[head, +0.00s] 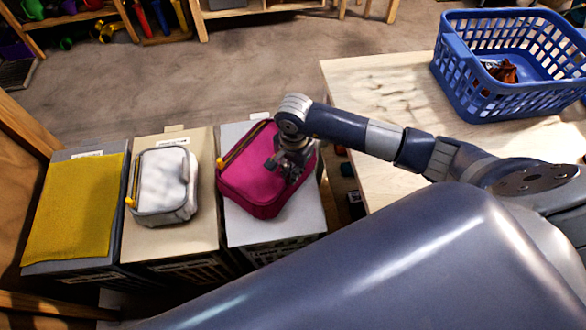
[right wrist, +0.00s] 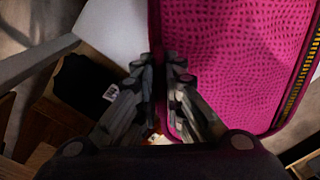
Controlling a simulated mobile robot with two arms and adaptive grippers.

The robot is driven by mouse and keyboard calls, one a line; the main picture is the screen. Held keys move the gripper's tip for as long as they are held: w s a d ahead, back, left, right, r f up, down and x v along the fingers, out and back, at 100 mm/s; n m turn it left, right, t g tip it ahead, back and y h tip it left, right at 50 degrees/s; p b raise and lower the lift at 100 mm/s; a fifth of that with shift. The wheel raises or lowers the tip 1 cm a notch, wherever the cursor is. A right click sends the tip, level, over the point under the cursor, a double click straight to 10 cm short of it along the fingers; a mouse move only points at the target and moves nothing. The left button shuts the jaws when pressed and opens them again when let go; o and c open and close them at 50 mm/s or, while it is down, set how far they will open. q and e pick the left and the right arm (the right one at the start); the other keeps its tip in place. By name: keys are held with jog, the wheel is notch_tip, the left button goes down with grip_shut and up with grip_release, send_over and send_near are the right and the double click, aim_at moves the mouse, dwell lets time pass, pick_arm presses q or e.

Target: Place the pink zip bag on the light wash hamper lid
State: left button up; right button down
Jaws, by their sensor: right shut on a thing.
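The pink zip bag (head: 254,186) is over the pale grey-white lid (head: 305,215) of the rightmost of three hampers. I cannot tell whether it rests on the lid or hangs just above it. My right gripper (head: 283,165) is shut on the bag's right side. In the right wrist view, the gripper fingers (right wrist: 167,92) pinch the edge of the pink bag (right wrist: 235,60), and the pale lid (right wrist: 115,32) shows beside it. The hamper labels are too small to read. My left gripper is not in view.
A white zip bag (head: 163,183) lies on the beige middle lid (head: 190,245). A yellow cloth (head: 75,208) covers the left lid. A wooden table (head: 375,95) at right bears a blue basket (head: 465,95) with a brown item inside. A dark gap separates table and hampers.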

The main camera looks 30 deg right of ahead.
jog(key=shift+f, duration=0.1)
jog(key=c, duration=1.7)
grip_release()
jog(key=shift+r, duration=0.25)
notch_tip(320, 180, up, 12)
jog(key=b, duration=0.2)
jog(key=shift+f, duration=0.15)
jog(key=shift+s, duration=0.1)
